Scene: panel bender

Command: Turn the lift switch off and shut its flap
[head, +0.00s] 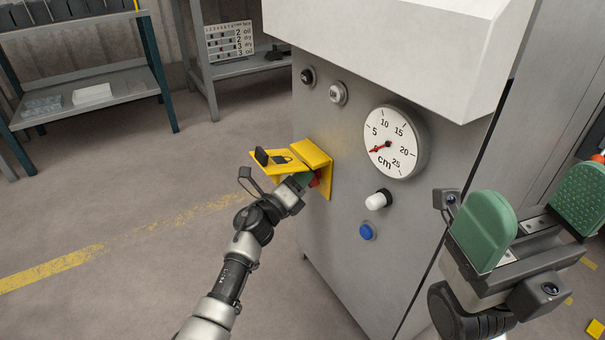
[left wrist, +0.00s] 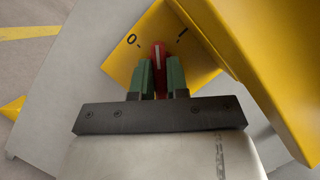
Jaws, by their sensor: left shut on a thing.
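The lift switch is a red knob with a white line (left wrist: 157,52) on a yellow plate (left wrist: 122,62) marked 0 on the left and I on the right. The line points roughly straight up between the marks in the left wrist view. In the head view the knob (head: 316,179) is mostly hidden. The yellow flap (head: 280,163) stands open, sticking out above the switch, with a black tab; it also shows in the left wrist view (left wrist: 245,60). My left gripper (head: 304,179) is shut on the knob, one green finger each side. My right gripper (head: 535,205) is open and empty at the right.
The grey machine cabinet (head: 345,235) carries a dial gauge (head: 397,142), a white knob (head: 376,200) and a blue button (head: 367,231) right of the switch. A grey shelf (head: 85,95) stands at the back left. The floor left of the cabinet is clear.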

